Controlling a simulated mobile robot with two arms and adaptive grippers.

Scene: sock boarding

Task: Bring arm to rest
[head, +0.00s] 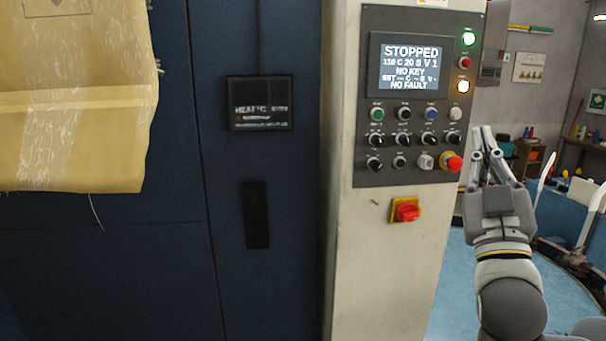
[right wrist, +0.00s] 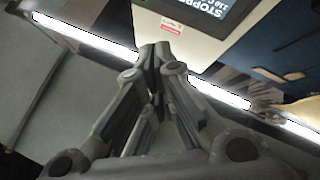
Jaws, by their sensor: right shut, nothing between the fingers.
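My right gripper (head: 484,152) is raised at the right edge of the control panel (head: 365,100), with its fingers pointing up. In the right wrist view its fingertips (right wrist: 160,52) are together and nothing is between them. In the head view it appears close beside the red emergency button (head: 453,164); I cannot tell the gap in depth. The panel's screen (head: 409,68) reads STOPPED, NO KEY and NO FAULT. It also shows in part in the right wrist view (right wrist: 205,10). My left gripper is not in view.
A red rotary switch (head: 406,211) sits on the pale column (head: 375,290). Blue floor (head: 455,300) shows at the lower right, with white curved parts (head: 543,178) beyond my arm.

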